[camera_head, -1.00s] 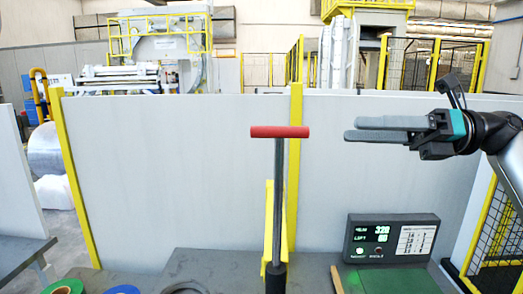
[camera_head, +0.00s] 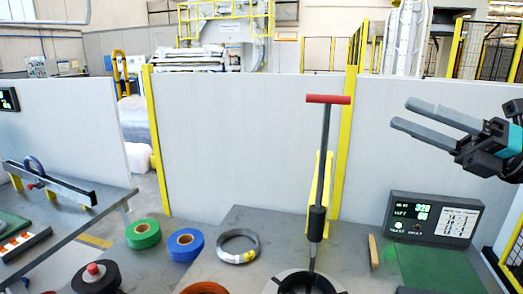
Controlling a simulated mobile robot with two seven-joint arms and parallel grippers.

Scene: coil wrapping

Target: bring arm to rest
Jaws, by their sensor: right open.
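My right gripper (camera_head: 401,114) comes in from the right edge, raised in front of the grey partition. Its two long grey fingers point left and are apart, with nothing between them. My left gripper is not in view.
A green mat (camera_head: 438,270) lies before the display box. A side bench (camera_head: 100,205) stands left. The partition (camera_head: 235,140) closes the back.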

